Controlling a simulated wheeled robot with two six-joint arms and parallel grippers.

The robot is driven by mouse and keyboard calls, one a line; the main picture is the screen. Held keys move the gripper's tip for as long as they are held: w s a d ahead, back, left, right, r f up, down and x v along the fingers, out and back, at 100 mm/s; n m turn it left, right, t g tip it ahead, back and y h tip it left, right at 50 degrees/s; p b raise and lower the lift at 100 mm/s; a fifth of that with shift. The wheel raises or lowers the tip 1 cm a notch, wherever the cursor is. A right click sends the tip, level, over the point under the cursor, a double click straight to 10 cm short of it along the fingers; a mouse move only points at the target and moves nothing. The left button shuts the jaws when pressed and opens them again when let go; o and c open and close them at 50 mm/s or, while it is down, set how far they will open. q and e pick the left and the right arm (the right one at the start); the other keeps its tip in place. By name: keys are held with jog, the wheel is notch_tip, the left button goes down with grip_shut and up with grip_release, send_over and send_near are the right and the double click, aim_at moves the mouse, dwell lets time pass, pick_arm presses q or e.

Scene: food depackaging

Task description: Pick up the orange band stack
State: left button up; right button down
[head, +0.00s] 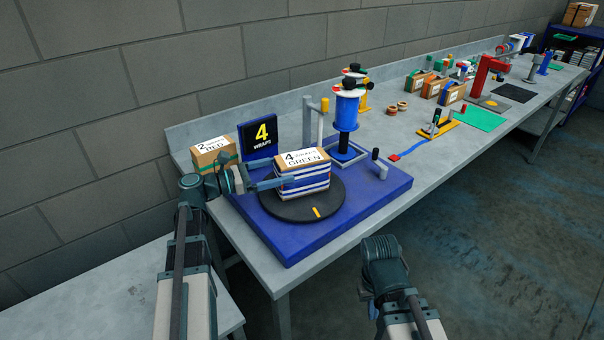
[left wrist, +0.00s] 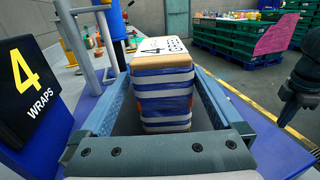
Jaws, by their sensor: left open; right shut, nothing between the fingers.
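A box-like stack (head: 303,180) labelled "4 wraps green" stands upright on a black turntable (head: 318,208). It has blue and white bands, and orange-brown shows between them in the left wrist view (left wrist: 165,97). I cannot make out a clearly orange band. My left gripper (head: 277,182) is open, with its blue fingers (left wrist: 158,75) on either side of the stack; contact cannot be told. My right gripper (head: 381,246) is low in front of the bench, away from the stack, shut and empty; its fingers are hard to make out.
The turntable sits on a blue base (head: 375,200) with a "4 wraps" sign (head: 260,135) and a blue film roll (head: 346,110) behind. A "2 wraps red" box (head: 213,152) stands at left. Several banded boxes (head: 435,86) stand further along the grey bench (head: 395,125).

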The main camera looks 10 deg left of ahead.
aim_at(296, 166)
pick_arm(q)
jog(key=shift+d, duration=0.1)
jog(key=x, duration=0.5)
jog(key=shift+d, duration=0.15)
jog(key=shift+s, duration=0.1)
grip_shut()
dwell(0.3)
